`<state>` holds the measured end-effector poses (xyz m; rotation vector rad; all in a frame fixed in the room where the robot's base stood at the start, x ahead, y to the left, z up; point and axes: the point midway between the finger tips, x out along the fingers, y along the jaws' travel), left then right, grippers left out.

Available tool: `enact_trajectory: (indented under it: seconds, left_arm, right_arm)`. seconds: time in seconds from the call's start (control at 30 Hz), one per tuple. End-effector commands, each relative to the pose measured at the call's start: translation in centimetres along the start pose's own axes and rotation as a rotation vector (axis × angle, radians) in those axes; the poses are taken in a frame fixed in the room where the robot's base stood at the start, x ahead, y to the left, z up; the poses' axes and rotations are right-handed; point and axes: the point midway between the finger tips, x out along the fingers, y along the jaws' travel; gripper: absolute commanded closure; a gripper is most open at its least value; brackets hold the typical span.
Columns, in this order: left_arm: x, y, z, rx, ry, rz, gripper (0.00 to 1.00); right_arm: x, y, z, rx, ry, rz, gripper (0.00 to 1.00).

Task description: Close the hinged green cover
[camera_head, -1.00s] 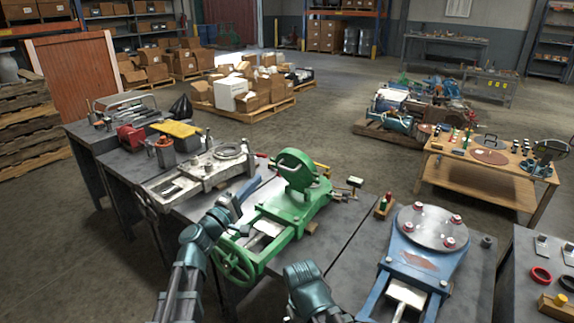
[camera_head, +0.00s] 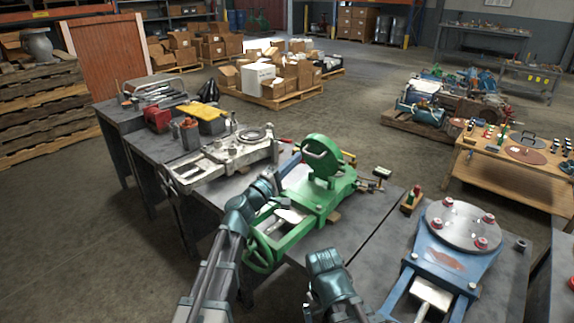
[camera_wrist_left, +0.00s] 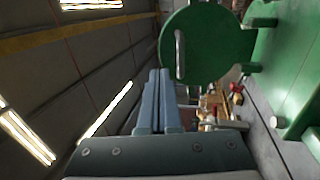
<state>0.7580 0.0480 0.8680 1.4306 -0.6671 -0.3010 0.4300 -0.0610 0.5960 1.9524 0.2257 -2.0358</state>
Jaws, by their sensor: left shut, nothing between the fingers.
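The green cover (camera_head: 323,150) is a round disc standing raised and tilted on the green machine (camera_head: 310,203), which lies on a grey bench. A bar-like handle shows on the disc's face. In the left wrist view the cover (camera_wrist_left: 215,45) fills the upper middle, with its handle at its left side. My left gripper (camera_head: 291,160) is just left of the cover in the head view. In the wrist view its fingers (camera_wrist_left: 160,78) are together and empty, left of and below the disc; whether they touch it I cannot tell. My right arm shows low in the middle; its gripper is out of sight.
A blue machine with a round plate (camera_head: 464,225) stands to the right. A grey metal fixture (camera_head: 225,160) is left of the green machine. A small wooden block with a red-and-green piece (camera_head: 411,199) sits between the machines. Bare bench top lies around it.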

Motion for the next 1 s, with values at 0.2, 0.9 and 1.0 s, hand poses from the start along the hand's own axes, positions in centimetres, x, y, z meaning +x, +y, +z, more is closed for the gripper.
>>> enact_trajectory:
  seconds: [0.2, 0.9, 1.0]
  left_arm:
    - [4.6, 0.1, -0.1, -0.001, -0.002, 0.0, 1.0]
    - [7.8, 0.0, 0.0, 0.0, 0.0, 0.0, 1.0]
    - [7.8, 0.1, 0.0, 0.0, -0.001, -0.003, 1.0]
  right_arm:
    - [-1.2, 0.1, 0.1, 0.001, 0.0, -0.002, 0.02]
    - [-1.9, 0.1, 0.1, 0.001, 0.0, -0.004, 0.02]
    - [-2.0, 0.1, 0.1, 0.001, 0.0, -0.004, 0.02]
